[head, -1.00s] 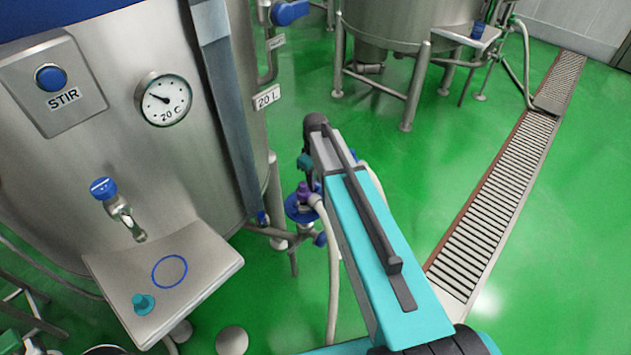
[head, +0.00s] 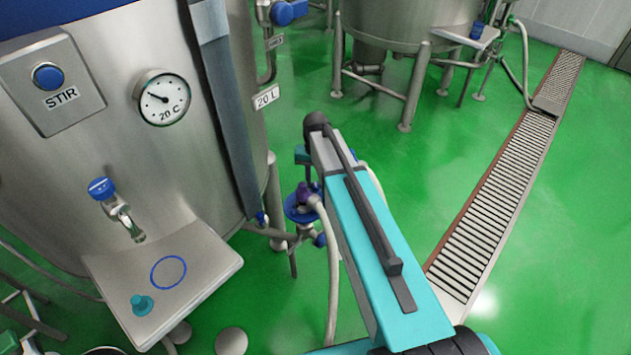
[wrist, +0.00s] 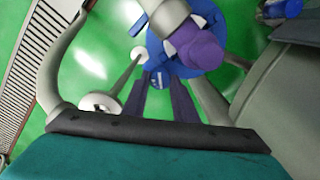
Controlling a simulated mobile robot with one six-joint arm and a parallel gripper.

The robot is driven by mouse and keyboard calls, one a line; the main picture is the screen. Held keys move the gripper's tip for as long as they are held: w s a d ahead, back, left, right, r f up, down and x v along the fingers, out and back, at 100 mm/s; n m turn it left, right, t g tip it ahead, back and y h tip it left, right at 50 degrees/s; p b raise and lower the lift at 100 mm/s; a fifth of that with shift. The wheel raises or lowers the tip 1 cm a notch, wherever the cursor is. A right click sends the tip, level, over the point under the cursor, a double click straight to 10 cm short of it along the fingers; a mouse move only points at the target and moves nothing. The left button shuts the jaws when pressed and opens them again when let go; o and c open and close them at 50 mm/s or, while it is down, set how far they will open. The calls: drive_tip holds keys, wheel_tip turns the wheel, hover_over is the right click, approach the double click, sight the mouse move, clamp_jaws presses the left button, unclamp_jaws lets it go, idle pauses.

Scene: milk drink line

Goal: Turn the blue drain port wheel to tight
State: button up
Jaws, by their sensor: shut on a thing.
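The blue drain port wheel (head: 297,212) is low at the right foot of the near tank, partly hidden by my arm in the head view. In the wrist view the blue wheel (wrist: 184,70) is at the top, with a purple hose fitting (wrist: 197,48) in front of it. My gripper (wrist: 162,75) reaches up to the wheel's lower edge, its two dark fingers on either side of a small blue part. It is shut on the wheel, though the exact contact is hard to see. Any tight mark is not readable.
A pale hose (head: 333,270) hangs from the fitting beside my arm. The tank's steel legs and pipes are close to the wheel. A steel shelf (head: 215,262) juts from the tank at left. Green floor and a drain grate (head: 500,200) lie clear at right.

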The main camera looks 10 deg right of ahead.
sight(316, 184)
drive_tip(key=m, duration=0.5)
drive_tip(key=shift+d+m, duration=0.15)
drive_tip(key=shift+m, duration=0.15)
drive_tip(key=m, duration=0.4)
drive_tip(key=shift+m, duration=0.4)
drive_tip(key=shift+d, duration=0.1)
drive_tip(key=o, duration=0.8)
drive_tip(key=shift+c, duration=0.2)
drive_tip(key=shift+r, duration=0.2)
wheel_tip(316, 184, up, 14)
drive_tip(key=b, duration=0.1)
drive_tip(key=shift+f+b, duration=0.25)
drive_tip(key=shift+b, duration=0.15)
